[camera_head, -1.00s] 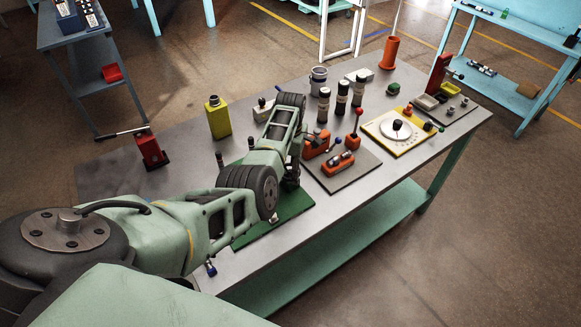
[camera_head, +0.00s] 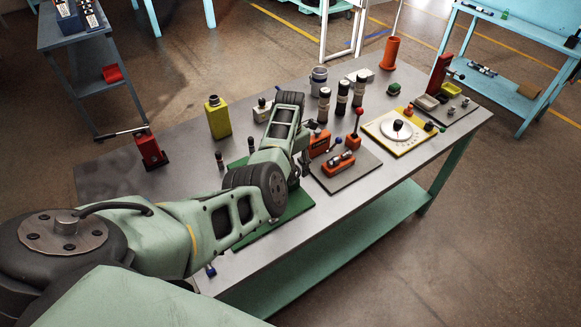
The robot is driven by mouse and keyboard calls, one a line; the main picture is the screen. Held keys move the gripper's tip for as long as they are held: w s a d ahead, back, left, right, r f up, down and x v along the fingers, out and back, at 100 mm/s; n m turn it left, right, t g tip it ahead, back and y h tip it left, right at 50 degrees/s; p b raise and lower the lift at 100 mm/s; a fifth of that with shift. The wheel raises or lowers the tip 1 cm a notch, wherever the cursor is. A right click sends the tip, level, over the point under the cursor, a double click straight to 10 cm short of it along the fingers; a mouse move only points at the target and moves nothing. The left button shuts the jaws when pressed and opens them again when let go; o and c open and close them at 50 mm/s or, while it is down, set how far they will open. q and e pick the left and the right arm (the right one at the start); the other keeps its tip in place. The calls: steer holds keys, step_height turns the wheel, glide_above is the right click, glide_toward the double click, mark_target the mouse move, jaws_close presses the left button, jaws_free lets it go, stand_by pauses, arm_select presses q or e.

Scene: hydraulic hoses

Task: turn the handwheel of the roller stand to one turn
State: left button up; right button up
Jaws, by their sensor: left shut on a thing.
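The green base plate (camera_head: 296,208) of what looks like the roller stand lies on the near part of the grey bench. Two dark-topped posts (camera_head: 219,160) rise behind my left arm, apparently parts of the stand. My left arm comes in from the left and covers most of the stand. My left gripper (camera_head: 304,163) points down at the right end of the arm, beside the orange fixture. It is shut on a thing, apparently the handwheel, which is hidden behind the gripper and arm. My right gripper is out of view.
An orange fixture (camera_head: 340,163) on a grey plate stands close right of my gripper. Several dark bottles (camera_head: 342,98) and a yellow can (camera_head: 218,118) stand behind. A yellow dial plate (camera_head: 385,140) is farther right.

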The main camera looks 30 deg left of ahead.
arm_select(q)
steer(key=n, duration=0.3)
steer(key=shift+w+a+r+b, duration=0.15)
steer(key=shift+a+r+b, duration=0.05)
steer(key=shift+a+b, duration=0.1)
steer(key=shift+f+n+b, duration=0.1)
steer(key=shift+n+b, duration=0.3)
steer(key=shift+n, duration=0.4)
steer(key=n+b, duration=0.3)
steer(key=b, duration=0.2)
steer(key=shift+f, duration=0.2)
steer(key=n+b, duration=0.3)
steer(key=b, duration=0.9)
steer(key=shift+s, duration=0.2)
steer(key=shift+r+n+b, duration=0.2)
steer(key=shift+n+b, duration=0.2)
steer(key=shift+b, duration=0.4)
steer(key=o, duration=1.1)
steer(key=shift+s, duration=0.1)
